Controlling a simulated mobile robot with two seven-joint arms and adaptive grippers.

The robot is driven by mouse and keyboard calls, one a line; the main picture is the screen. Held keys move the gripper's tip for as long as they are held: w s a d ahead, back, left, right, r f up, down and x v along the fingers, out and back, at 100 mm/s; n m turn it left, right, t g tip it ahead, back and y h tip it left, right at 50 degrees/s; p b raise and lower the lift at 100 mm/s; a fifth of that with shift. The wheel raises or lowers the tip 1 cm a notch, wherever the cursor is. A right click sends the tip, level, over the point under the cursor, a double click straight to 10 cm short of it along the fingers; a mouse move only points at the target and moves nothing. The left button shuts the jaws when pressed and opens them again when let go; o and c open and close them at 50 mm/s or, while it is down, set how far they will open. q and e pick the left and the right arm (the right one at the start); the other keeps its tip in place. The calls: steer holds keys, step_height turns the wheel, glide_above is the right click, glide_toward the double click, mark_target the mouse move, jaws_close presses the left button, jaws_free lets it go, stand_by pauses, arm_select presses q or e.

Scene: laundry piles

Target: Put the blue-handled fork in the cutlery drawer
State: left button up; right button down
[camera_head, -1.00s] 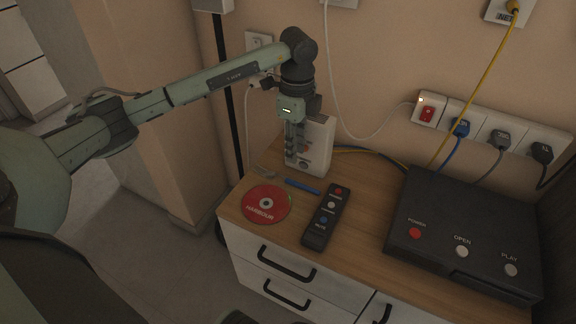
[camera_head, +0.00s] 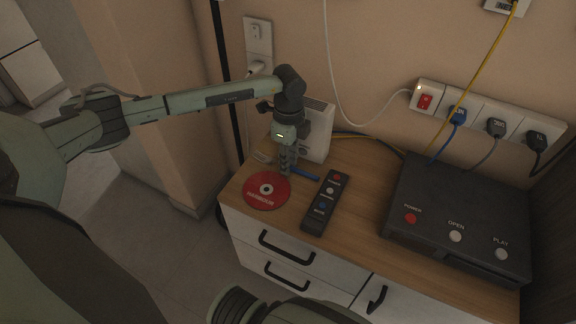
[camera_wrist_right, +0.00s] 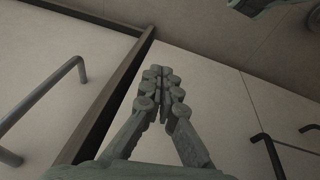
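The blue-handled fork (camera_head: 304,173) lies on the wooden top of the cabinet, between the red disc and the white box. My left gripper (camera_head: 286,172) points down over the fork, its fingertips at the middle of it and hiding that part. I cannot tell whether its fingers are around the fork or just above it. The cabinet's drawers, an upper one (camera_head: 249,231) and a lower one (camera_head: 253,262), are closed; no label shows which holds cutlery. My right gripper (camera_wrist_right: 160,72) is shut and empty in the right wrist view, in front of pale cabinet fronts.
A red disc (camera_head: 266,191), a black remote (camera_head: 325,203) and a black player box (camera_head: 460,222) are on the cabinet top. A white box (camera_head: 317,135) stands behind my left gripper. Cables hang from the power strip (camera_head: 490,118). Black bar handles (camera_head: 285,248) stick out of the fronts.

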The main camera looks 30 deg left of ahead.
arm_select(q)
jaws_close()
steer(key=shift+r, duration=0.15)
